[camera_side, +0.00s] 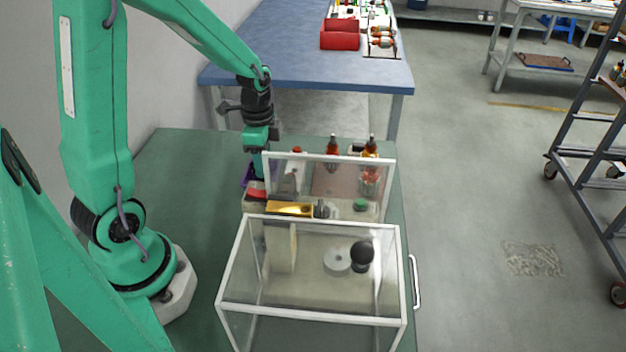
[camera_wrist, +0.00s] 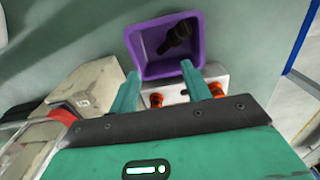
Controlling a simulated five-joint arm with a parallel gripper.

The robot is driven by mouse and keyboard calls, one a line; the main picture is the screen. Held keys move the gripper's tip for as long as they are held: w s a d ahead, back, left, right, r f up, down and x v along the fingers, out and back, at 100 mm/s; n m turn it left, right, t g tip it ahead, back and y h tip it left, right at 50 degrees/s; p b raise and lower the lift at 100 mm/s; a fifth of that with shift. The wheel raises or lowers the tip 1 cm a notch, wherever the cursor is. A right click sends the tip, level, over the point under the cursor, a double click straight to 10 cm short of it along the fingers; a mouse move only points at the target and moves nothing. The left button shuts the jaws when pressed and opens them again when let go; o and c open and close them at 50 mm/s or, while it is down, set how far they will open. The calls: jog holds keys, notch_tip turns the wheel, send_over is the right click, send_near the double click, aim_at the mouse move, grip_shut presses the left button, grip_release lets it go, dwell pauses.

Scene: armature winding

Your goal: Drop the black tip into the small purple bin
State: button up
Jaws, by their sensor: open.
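The small purple bin (camera_wrist: 148,65) stands at the top middle of the wrist view. It also shows in the side view as a small purple patch (camera_side: 247,176), mostly hidden behind my gripper and the clear case. The black tip (camera_wrist: 176,38) lies inside the bin, toward its far right side. My gripper (camera_wrist: 157,82) has its two green fingers apart, with nothing held between them. The fingertips are at the near edge of the bin in the wrist view. In the side view my gripper (camera_side: 260,160) points down behind the clear panel, its fingertips hard to make out.
A clear case with a white frame (camera_side: 311,217) stands in front, with a raised clear panel behind it. A yellow box (camera_side: 290,209) and red-topped parts sit near the panel. A beige block (camera_wrist: 85,92) is left of the bin. The green table (camera_side: 185,190) is bare at left.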

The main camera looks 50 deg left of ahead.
notch_tip(320, 180, up, 5)
jog(key=shift+r, duration=0.15)
dwell(0.6)
jog(key=s+d+r+n+t, duration=0.5)
jog(key=s+d+r+n, duration=0.4)
jog(key=r, duration=0.3)
jog(key=shift+s+d+r+t, duration=0.15)
jog(key=shift+s+d+t, duration=0.2)
jog(key=shift+s, duration=0.5)
